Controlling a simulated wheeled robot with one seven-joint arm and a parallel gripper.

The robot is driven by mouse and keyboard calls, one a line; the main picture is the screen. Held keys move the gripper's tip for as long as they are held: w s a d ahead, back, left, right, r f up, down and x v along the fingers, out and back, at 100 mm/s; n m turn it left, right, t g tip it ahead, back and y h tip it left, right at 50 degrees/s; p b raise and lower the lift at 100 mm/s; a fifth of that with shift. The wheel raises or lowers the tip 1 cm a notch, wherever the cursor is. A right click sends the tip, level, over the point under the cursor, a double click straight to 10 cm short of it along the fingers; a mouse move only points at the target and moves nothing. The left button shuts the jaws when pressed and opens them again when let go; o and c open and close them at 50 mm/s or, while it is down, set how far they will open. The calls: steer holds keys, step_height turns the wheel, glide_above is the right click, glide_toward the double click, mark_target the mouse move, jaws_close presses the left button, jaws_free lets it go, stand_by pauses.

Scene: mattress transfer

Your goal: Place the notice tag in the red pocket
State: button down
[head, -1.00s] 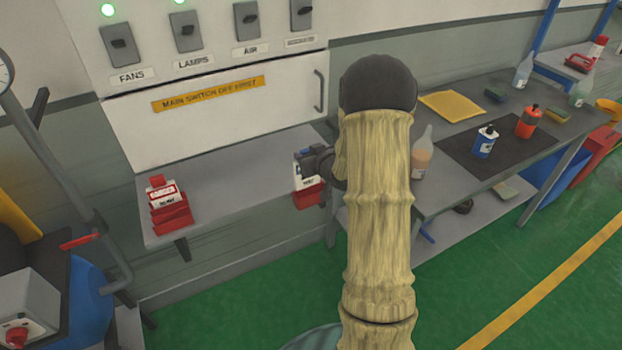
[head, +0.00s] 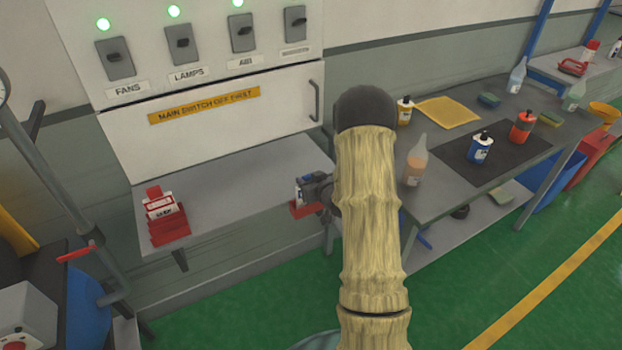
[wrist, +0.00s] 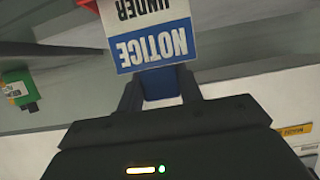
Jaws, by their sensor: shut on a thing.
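The notice tag (wrist: 150,38) is white with a blue NOTICE band, upside down in the wrist view. My gripper (wrist: 158,88) is shut on its blue end. In the head view my gripper (head: 317,186) is at the right end of the wall shelf, and the notice tag (head: 299,192) shows only in part beside it. A red pocket (head: 304,210) is on the shelf's front edge directly below the tag. I cannot tell whether the tag is inside it or only above it. A second red pocket (head: 170,228) at the shelf's left holds a red and white danger tag (head: 159,204).
The grey shelf (head: 225,190) is bare between the two pockets. A switch cabinet (head: 200,115) stands above it. A workbench with bottles, such as the blue bottle (head: 480,148) and a clear bottle (head: 414,165), is right of my arm. A trolley stands at the left.

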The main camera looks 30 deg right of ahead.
steer(key=shift+w+a, duration=0.1)
steer(key=shift+a, duration=0.35)
steer(key=shift+f, duration=0.1)
steer(key=c, duration=0.9)
jaws_free()
steer(key=shift+d, duration=0.1)
steer(key=shift+c, duration=0.2)
steer(key=shift+d, duration=0.1)
steer(key=shift+r, duration=0.2)
steer(key=b+v, duration=0.2)
steer(key=v, duration=1)
steer(key=shift+d, duration=0.1)
